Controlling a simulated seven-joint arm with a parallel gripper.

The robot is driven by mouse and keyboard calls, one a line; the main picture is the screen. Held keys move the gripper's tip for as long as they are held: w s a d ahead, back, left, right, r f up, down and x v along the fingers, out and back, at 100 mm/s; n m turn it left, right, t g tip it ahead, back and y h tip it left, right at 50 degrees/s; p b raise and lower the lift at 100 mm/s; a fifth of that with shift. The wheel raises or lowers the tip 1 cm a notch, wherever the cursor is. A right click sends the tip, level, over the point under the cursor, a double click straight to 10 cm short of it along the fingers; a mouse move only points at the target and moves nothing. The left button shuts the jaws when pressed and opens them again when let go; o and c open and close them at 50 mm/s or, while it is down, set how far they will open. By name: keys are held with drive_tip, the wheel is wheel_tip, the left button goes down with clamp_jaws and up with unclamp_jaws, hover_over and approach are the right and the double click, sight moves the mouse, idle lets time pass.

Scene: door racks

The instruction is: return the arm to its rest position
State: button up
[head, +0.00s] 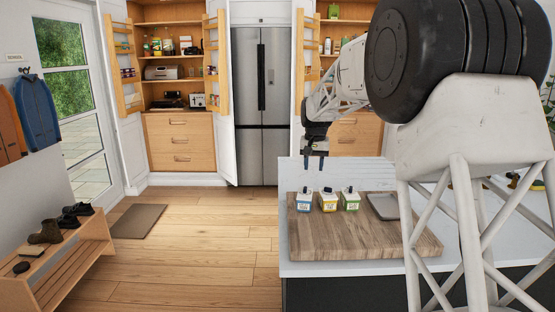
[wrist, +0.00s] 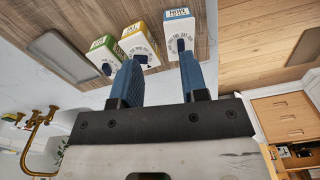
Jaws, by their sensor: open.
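My gripper (head: 315,163) is open and empty. It hangs above the far edge of the white counter, with its blue fingers pointing down. In the wrist view its two blue fingers (wrist: 160,82) stand apart with nothing between them. My arm reaches in from the right of the head view. Below and nearer than the gripper, three small boxes stand in a row on a wooden board: a blue-and-white one (head: 304,202), a yellow one (head: 328,202) and a green one (head: 350,201). The gripper appears apart from them.
The wooden board (head: 330,242) lies on the white counter (head: 292,268), with a grey tray (head: 384,206) at its right. A steel fridge (head: 262,105) and open cupboards with door racks (head: 124,65) stand behind. A brass tap (wrist: 38,130) shows in the wrist view.

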drive_tip(key=s+d+r+t, duration=0.1)
drive_tip(key=s+d+r, duration=0.15)
drive_tip(key=s, duration=1.35)
drive_tip(key=s+d+r, duration=0.2)
drive_tip(key=s+r, duration=0.1)
drive_tip(key=s, duration=1.2)
drive_tip(key=s+f, duration=0.3)
drive_tip(key=s, duration=0.6)
drive_tip(key=s+d+f+n, duration=0.1)
drive_tip(key=s+f, duration=0.2)
drive_tip(key=s, duration=0.6)
drive_tip(key=s+f+t, duration=0.1)
drive_tip(key=s+f, duration=0.2)
drive_tip(key=s, duration=0.7)
drive_tip(key=shift+d+f+n, duration=0.15)
drive_tip(key=shift+f+n, duration=0.15)
drive_tip(key=shift+f, duration=0.05)
